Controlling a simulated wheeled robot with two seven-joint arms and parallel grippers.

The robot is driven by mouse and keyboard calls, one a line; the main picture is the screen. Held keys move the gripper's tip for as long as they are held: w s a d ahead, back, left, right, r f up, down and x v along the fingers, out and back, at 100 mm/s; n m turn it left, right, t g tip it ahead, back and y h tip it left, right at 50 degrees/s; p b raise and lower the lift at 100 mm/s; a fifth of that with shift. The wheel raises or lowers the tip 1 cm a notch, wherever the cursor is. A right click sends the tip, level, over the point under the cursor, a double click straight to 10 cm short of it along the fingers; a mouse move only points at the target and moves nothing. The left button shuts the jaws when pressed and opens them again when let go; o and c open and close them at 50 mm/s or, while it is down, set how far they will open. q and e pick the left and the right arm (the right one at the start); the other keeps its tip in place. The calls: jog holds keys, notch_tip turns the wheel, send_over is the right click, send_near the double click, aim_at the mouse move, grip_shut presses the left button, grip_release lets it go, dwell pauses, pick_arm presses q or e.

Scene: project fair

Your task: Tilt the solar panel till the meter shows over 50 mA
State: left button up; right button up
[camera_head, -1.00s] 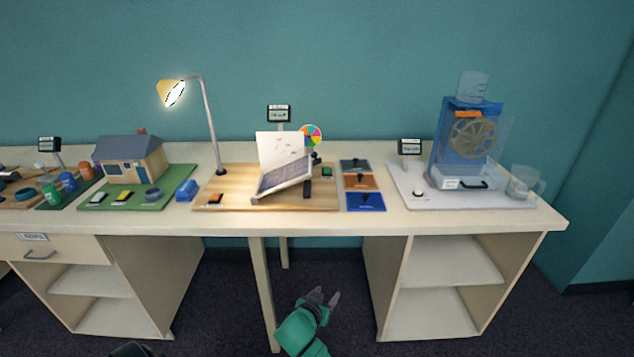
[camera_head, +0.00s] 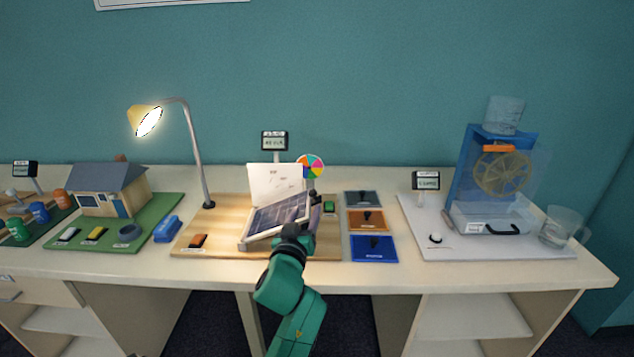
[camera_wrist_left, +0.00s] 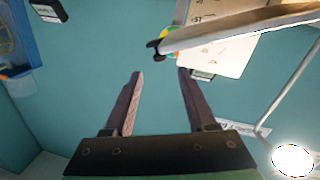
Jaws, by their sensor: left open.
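The solar panel (camera_head: 278,219), dark with a pale frame, sits tilted on a wooden board (camera_head: 225,248) under a lit lamp (camera_head: 147,119). The meter (camera_head: 274,141) stands behind it on a post; its reading is too small to make out. My left gripper (camera_head: 309,214) is at the panel's right end and partly covers it. In the left wrist view the gripper (camera_wrist_left: 160,85) is open with nothing between its fingers. The panel (camera_wrist_left: 245,30) shows there edge-on beyond the right finger, with a dark knob (camera_wrist_left: 158,48) at its end. My right gripper is not in view.
A white card (camera_head: 275,180) and a coloured disc (camera_head: 311,166) stand behind the panel. Filter-like plates (camera_head: 366,219) lie to the right. A model house (camera_head: 110,190) stands left, and a water wheel rig (camera_head: 495,175) stands right. The table front is mostly clear.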

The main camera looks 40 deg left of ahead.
aim_at(314, 190)
pick_arm(q)
jog(key=w, duration=0.1)
jog(key=w+a+r, duration=0.1)
jog(key=shift+w+a+p, duration=0.25)
jog(key=shift+w+p, duration=0.1)
jog(key=x, duration=0.2)
jog(key=shift+w+a+f, duration=0.1)
jog(key=shift+w+a, duration=0.1)
jog(key=shift+w, duration=0.15)
jog(key=x, duration=0.6)
jog(key=shift+w+a+f, duration=0.15)
jog(key=shift+w+f, duration=0.1)
jog(key=shift+w, duration=0.1)
jog(key=c, duration=0.9)
grip_shut()
pick_arm(e)
jog(key=shift+s+d+r, duration=0.2)
jog(key=shift+s+r, duration=0.1)
jog(key=shift+s, duration=0.3)
jog(key=shift+s+d+r, duration=0.15)
jog(key=shift+s+r, duration=0.1)
jog(key=shift+s, duration=0.35)
jog(key=shift+d, duration=0.25)
